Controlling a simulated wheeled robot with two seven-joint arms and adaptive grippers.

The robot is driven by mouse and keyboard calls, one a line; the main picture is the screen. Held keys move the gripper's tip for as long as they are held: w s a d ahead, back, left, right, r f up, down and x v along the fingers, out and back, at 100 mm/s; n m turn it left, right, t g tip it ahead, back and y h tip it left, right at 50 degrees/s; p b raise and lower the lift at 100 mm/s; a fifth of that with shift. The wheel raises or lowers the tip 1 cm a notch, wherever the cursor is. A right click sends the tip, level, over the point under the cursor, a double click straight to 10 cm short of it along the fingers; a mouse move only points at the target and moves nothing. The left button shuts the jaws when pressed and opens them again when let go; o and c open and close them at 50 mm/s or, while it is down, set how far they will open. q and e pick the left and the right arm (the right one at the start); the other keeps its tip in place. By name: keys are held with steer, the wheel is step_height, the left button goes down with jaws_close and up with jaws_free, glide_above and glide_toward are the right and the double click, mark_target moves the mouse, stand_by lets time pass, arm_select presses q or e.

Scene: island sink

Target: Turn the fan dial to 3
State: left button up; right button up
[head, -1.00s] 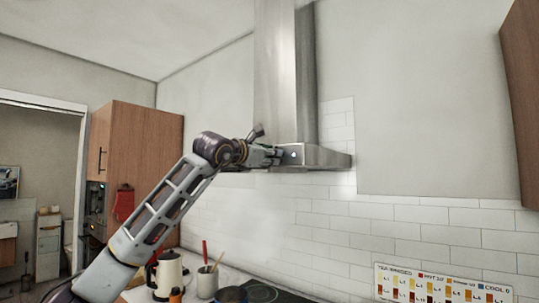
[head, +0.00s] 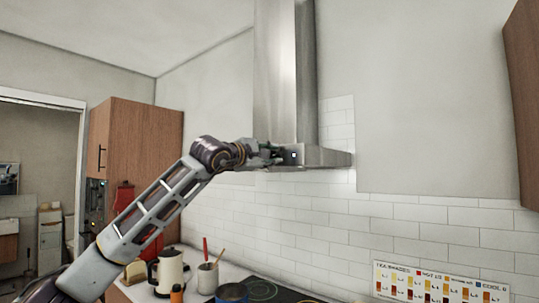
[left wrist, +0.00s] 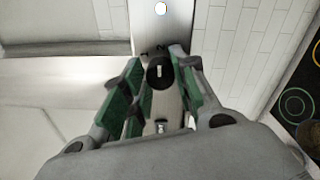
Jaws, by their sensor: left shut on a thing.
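The fan dial (left wrist: 160,72) is a black round knob with a white mark, on the front of the steel range hood (head: 325,157). In the left wrist view the mark points roughly up and down the picture. In the head view the gripper hides the dial. My right gripper is not in view.
A small lit square (head: 293,155) shows on the hood front beside the gripper. Below are a cream kettle (head: 170,272), a utensil cup (head: 207,278) and a blue pot (head: 232,293) by the dark cooktop. A wooden cabinet (head: 143,150) stands left. The air right of the hood is free.

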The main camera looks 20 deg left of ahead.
arm_select(q)
steer(key=m+p, duration=0.1)
steer(key=m, duration=0.2)
steer(key=shift+m, duration=1.1)
steer(key=m+p, duration=0.1)
steer(key=m, duration=0.2)
steer(key=shift+f+m+h+p, duration=0.1)
steer(key=shift+m+h+p, duration=0.2)
steer(key=shift+p, duration=0.05)
steer(key=shift+f+m, duration=0.1)
steer(key=shift+m, duration=0.5)
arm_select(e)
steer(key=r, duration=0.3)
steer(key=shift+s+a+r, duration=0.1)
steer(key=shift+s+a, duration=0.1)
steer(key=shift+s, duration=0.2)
arm_select(q)
steer(key=shift+c, duration=0.2)
steer(key=shift+o, duration=0.2)
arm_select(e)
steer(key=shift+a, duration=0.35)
